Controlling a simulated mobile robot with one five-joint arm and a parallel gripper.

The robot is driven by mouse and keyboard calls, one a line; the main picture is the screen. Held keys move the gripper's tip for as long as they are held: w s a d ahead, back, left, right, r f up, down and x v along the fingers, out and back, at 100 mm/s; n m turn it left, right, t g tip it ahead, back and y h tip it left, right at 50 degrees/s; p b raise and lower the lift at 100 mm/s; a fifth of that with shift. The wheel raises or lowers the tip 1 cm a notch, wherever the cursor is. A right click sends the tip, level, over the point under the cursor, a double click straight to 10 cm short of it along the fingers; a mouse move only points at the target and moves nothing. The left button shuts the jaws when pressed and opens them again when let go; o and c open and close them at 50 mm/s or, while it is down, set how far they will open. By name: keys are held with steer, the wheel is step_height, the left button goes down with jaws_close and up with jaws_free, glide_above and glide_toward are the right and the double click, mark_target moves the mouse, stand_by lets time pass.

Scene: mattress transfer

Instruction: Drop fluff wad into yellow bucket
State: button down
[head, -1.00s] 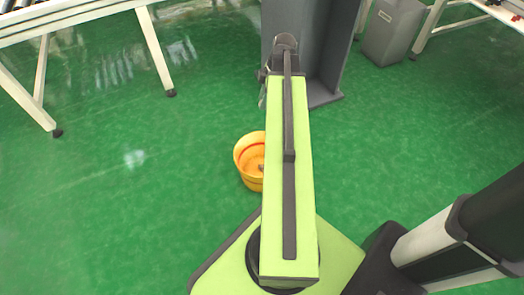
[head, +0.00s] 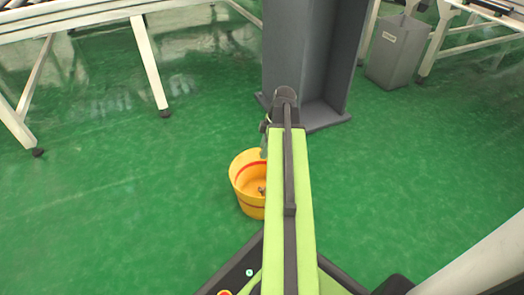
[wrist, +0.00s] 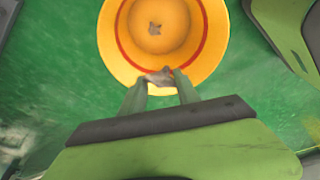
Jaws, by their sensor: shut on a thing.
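The yellow bucket (head: 241,196) stands on the green floor, left of my arm and partly hidden by it in the head view. In the wrist view the bucket (wrist: 117,58) is seen from above, with a red band inside and a small grey wad (wrist: 155,29) at its bottom. My gripper (wrist: 160,77) is shut on a grey fluff wad (wrist: 158,77). In that view the held wad overlaps the bucket's near rim. Its height above the rim cannot be told. In the head view my arm mostly hides the gripper.
A dark grey pillar (head: 305,65) stands beyond the arm. A grey bin (head: 394,52) is at the upper right. White-legged tables (head: 148,65) stand at the upper left. Green floor is open on both sides of my arm.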

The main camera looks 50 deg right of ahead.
step_height(320, 180, down, 4)
steer(key=b, duration=0.3)
steer(key=shift+f, duration=0.1)
steer(key=c, duration=0.8)
jaws_free()
steer(key=shift+r, duration=0.2)
steer(key=p+v, duration=1.7)
steer(key=shift+r, duration=0.1)
